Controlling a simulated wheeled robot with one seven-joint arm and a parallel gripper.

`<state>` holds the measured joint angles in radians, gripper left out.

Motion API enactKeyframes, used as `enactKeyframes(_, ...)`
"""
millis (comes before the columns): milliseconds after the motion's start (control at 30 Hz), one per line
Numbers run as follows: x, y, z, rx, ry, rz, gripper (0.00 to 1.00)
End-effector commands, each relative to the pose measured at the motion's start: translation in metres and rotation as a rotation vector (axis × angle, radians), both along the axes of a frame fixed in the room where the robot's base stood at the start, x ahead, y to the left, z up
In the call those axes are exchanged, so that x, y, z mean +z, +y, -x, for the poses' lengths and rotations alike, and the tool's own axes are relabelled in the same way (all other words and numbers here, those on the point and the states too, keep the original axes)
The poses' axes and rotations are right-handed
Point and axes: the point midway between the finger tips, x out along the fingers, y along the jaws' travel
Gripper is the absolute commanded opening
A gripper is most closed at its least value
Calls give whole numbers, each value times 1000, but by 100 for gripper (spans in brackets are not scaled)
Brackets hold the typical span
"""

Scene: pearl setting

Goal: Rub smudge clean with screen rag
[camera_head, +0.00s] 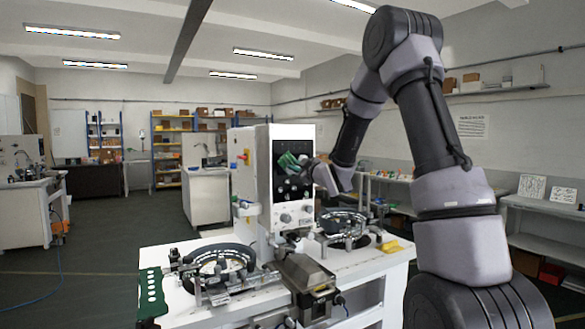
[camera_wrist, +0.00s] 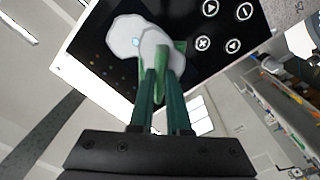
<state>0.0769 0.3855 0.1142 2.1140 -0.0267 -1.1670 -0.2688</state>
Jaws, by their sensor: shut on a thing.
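The black screen (camera_head: 281,183) is on the upright white machine in the head view. In the wrist view the screen (camera_wrist: 205,48) fills the upper middle, tilted. A large pale whitish smudge (camera_wrist: 124,33) covers part of it, left of the round button icons. My gripper (camera_wrist: 160,98) is shut on the green screen rag (camera_wrist: 162,62), whose end lies over or right in front of the smudge's lower right part. I cannot tell whether the rag touches the glass.
The machine stands on a white table (camera_head: 158,258) with a round bowl feeder (camera_head: 222,262) at front left and another (camera_head: 343,222) at right. Shelves and benches line the walls; the floor at left is open.

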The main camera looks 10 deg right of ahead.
Motion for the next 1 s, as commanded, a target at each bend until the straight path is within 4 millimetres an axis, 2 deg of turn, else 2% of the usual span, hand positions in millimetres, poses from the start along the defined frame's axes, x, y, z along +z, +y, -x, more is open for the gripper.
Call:
enactKeyframes(233, 0, -3, -2, -1, 0, 0, 0)
enactKeyframes(467, -2, -21, -10, -3, 1, 0, 0)
enactKeyframes(1000, -1, -27, -10, 0, 0, 0, 0)
